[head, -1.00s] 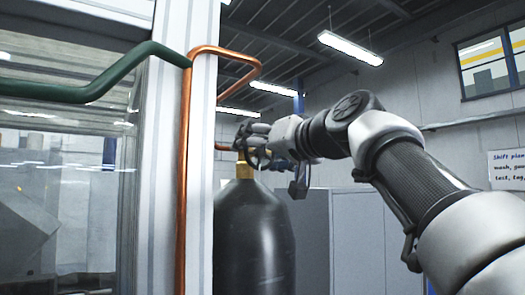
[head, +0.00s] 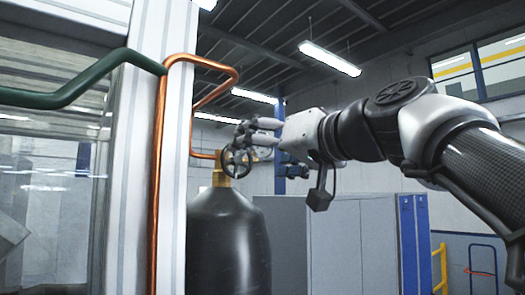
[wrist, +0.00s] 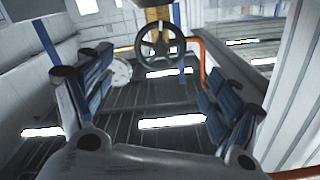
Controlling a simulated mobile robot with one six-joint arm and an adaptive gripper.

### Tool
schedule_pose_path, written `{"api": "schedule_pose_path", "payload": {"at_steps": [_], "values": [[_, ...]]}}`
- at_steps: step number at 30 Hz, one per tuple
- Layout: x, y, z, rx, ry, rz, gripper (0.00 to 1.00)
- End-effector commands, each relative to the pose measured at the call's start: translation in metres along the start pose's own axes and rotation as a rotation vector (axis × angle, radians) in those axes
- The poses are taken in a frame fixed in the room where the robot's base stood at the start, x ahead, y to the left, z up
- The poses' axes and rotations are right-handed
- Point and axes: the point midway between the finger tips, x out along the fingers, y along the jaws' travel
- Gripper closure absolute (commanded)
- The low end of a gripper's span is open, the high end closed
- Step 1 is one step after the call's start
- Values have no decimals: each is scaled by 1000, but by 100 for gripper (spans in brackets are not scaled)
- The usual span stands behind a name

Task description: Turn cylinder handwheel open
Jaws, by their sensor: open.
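A dark gas cylinder (head: 228,243) stands upright beside the white post in the head view. A brass valve (head: 221,178) sits on its top with a dark spoked handwheel (head: 237,162) facing my gripper. The handwheel also shows in the wrist view (wrist: 160,31), at the top middle, beyond the fingertips. My gripper (head: 252,132) is close to the right of the handwheel in the head view. In the wrist view my gripper (wrist: 150,88) is open, its blue-padded fingers wide apart with nothing between them. I cannot tell from the head view whether a finger touches the wheel.
A copper pipe (head: 157,190) runs up the white post (head: 120,200) and bends down to the valve. A green pipe (head: 60,99) crosses at left. Grey-blue cabinets (head: 340,245) stand behind. A round white dial (wrist: 122,72) shows near the wheel in the wrist view.

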Motion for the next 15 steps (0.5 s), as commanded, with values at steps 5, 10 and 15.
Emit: {"api": "schedule_pose_path", "payload": {"at_steps": [5, 10, 15], "values": [[-22, 1, 0, 0, 0, 1, 17], [-27, 1, 0, 1, -1, 1, 17], [-27, 1, 0, 1, -1, 0, 17]]}}
